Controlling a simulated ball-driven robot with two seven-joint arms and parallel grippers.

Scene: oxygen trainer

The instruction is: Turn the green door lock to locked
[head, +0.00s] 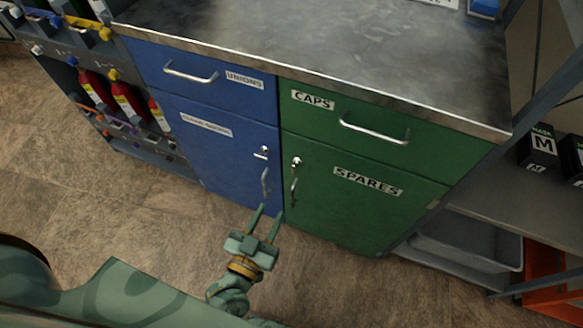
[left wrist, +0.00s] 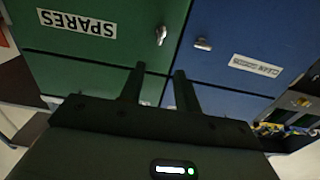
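The green door (head: 350,200), labelled SPARES, is closed, with a lock (head: 296,162) near its upper left corner and a vertical handle (head: 293,190) below the lock. In the left wrist view the green door (left wrist: 90,50) and its lock (left wrist: 160,35) appear upside down. My left gripper (head: 269,209) is open and empty, in front of the lower part of the cabinet near the seam between the blue and green doors. In the left wrist view its two fingers (left wrist: 158,80) stand apart below the lock. My right gripper is not in view.
A blue door (head: 215,140) with its own lock (head: 262,153) and handle stands left of the green one. Drawers and a metal worktop (head: 330,40) are above. A bottle rack (head: 110,95) is at left, a shelf with boxes (head: 538,148) at right. The floor in front is clear.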

